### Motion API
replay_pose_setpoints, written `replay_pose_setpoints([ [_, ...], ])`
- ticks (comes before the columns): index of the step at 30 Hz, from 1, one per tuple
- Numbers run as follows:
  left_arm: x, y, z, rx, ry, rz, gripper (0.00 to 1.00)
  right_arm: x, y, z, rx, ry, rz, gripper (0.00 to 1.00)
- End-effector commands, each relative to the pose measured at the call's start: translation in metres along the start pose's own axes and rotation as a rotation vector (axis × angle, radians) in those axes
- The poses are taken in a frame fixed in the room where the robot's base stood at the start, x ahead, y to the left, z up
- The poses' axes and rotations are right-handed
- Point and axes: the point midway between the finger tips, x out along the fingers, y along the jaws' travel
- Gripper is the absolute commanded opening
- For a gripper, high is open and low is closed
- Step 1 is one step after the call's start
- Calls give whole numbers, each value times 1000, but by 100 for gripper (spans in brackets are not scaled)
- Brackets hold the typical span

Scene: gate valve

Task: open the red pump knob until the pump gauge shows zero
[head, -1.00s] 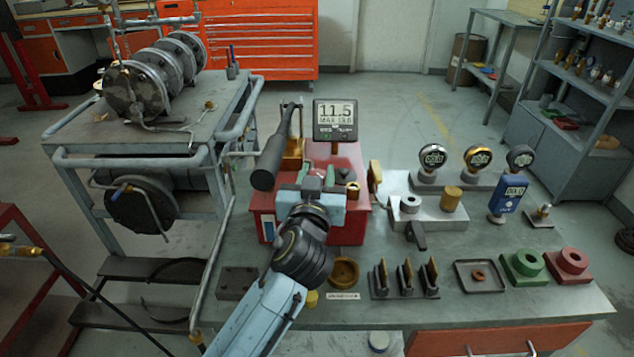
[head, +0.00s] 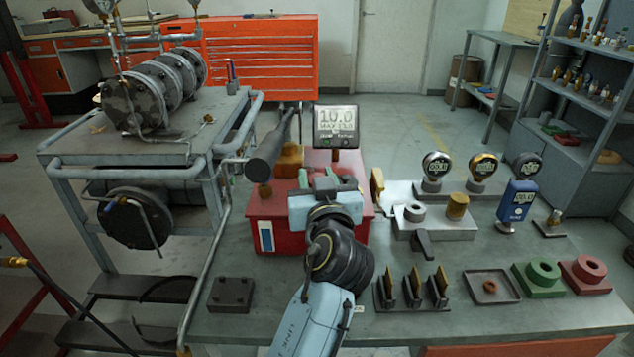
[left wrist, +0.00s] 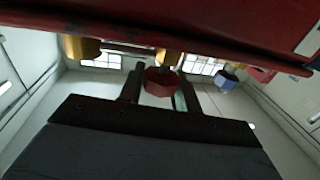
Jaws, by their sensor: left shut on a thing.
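The red pump (head: 265,208) stands on the workbench. Its gauge (head: 336,120) rises behind it and reads 10.0, with a smaller MAX line below. The pump's dark lever handle (head: 268,158) slants at its left. My left gripper (head: 328,182) is at the pump, in front of the gauge. In the left wrist view, the red knob (left wrist: 160,82) sits between the two fingers (left wrist: 161,88), and the gripper is shut on it. In the head view the gripper hides the knob. My right gripper is not in view.
A grey valve block (head: 440,222), three round gauges, a blue meter (head: 517,200), a dark tray (head: 491,287), and green (head: 538,279) and red (head: 585,275) ring blocks lie on the bench to the right. A pipe cart (head: 130,165) stands at the left.

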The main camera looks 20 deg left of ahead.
Motion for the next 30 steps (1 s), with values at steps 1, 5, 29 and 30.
replay_pose_setpoints([
  [1, 0, 0, -2, -1, 6, -2, 11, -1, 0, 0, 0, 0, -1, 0],
  [5, 0, 0, -3, 0, 7, -3, 11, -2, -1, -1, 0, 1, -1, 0],
  [29, 0, 0, -1, 0, 2, -2, 55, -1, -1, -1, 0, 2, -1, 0],
  [30, 0, 0, -1, 0, 2, -1, 55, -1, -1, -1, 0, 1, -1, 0],
])
